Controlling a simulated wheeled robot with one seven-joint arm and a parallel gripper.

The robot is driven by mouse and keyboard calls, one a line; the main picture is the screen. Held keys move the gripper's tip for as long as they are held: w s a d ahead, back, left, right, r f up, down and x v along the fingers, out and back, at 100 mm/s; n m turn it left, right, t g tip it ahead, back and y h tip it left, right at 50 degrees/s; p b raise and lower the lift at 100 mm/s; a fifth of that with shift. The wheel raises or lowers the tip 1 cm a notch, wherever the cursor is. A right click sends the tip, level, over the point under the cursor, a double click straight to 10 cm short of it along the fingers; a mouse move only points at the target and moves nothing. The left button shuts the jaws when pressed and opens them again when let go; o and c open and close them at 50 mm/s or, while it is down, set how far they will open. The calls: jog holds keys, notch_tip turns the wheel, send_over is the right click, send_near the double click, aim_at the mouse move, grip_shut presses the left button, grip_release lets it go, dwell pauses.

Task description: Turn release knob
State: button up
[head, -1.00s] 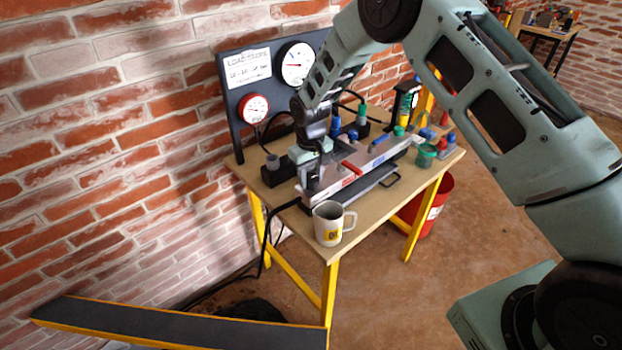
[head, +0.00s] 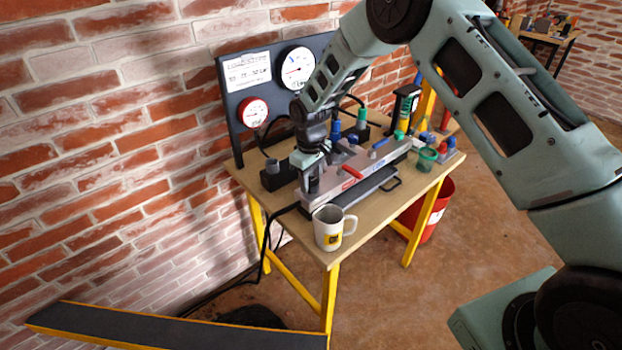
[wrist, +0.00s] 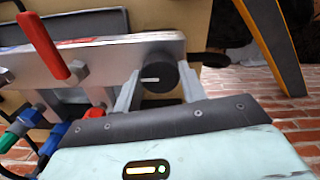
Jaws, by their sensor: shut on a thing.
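The release knob (wrist: 160,77) is round and black with a white line that lies level in the wrist view. It sits at the end of a silver metal test unit (wrist: 110,52). My gripper (wrist: 159,86) has one finger on each side of the knob and is shut on it. In the head view my gripper (head: 309,180) is at the near left end of the unit (head: 345,182), and it hides the knob there. A red lever (wrist: 43,45) and a blue lever (head: 379,143) are on the unit.
A white mug (head: 328,232) stands close by at the front corner of the table (head: 280,222). A dark panel (head: 233,110) with two gauges stands behind. A green cup (head: 426,160) is at the right. A red bucket (head: 432,215) is on the floor.

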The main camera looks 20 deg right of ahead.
aim_at(311, 182)
jog(key=o, duration=1)
notch_tip(311, 182, up, 18)
jog(key=b, duration=0.3)
jog(key=shift+s+f, duration=0.1)
jog(key=shift+f, duration=0.15)
jog(key=s+a+r+n+y, duration=0.15)
jog(key=s+a, duration=0.35)
jog(key=s, duration=0.9)
jog(key=s+a+r+h, duration=0.15)
jog(key=s+a, duration=0.25)
jog(key=s, duration=1)
jog(key=shift+y, duration=0.4)
jog(key=s+d, duration=0.1)
jog(key=s, duration=0.2)
jog(key=s+f, duration=0.1)
jog(key=s, duration=0.3)
jog(key=s+d+f, duration=0.1)
jog(key=s, duration=0.2)
jog(key=shift+s+d, duration=0.35)
jog(key=shift+s, duration=0.05)
